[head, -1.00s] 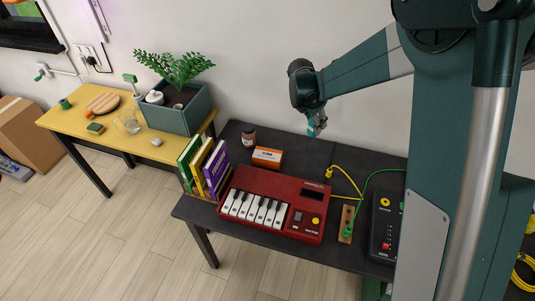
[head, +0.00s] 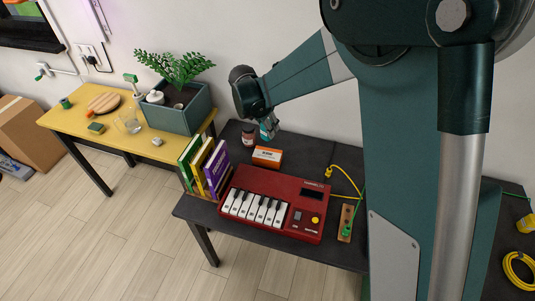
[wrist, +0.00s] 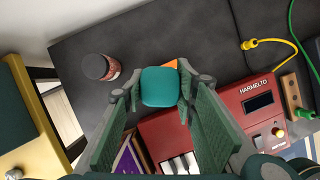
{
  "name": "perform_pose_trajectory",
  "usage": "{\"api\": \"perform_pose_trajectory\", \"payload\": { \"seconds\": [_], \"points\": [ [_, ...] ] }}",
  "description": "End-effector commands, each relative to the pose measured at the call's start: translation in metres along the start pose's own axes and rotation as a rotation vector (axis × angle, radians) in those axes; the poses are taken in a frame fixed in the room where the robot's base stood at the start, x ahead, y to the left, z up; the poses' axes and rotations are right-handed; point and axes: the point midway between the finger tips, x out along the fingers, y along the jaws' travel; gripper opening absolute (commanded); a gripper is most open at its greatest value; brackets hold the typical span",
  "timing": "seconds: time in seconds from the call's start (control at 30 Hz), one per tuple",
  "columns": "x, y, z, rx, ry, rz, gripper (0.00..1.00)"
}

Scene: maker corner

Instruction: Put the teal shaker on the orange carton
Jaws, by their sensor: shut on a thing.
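The teal shaker (wrist: 160,87) is between the fingers of my gripper (wrist: 158,92) in the wrist view, seen from its top. My gripper is shut on it. In the head view my gripper (head: 268,130) holds the shaker just behind and above the orange carton (head: 267,157), which sits on the dark table behind the red keyboard. In the wrist view only a small orange part of the carton (wrist: 171,64) shows beyond the shaker; the rest is hidden. I cannot tell whether the shaker touches the carton.
A brown jar (head: 248,135) stands close left of the carton. A red keyboard (head: 274,203) lies in front, and upright books (head: 205,166) stand at the left. Cables (head: 345,180) lie to the right. The dark table (head: 305,148) is bare right of the carton.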

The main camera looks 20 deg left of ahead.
Motion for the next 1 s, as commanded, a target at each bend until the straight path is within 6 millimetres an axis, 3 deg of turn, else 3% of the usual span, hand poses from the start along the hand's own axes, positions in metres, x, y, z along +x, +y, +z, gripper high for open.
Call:
{"api": "perform_pose_trajectory", "payload": {
  "seconds": [0.37, 0.8, 1.0],
  "points": [
    [0.004, 0.0, -0.001, 0.0, 0.0, 0.0, 0.15],
    [0.053, 0.0, -0.021, 0.001, 0.0, 0.0, 0.15],
    [0.058, 0.0, -0.024, 0.001, 0.0, 0.0, 0.15]
  ]
}}
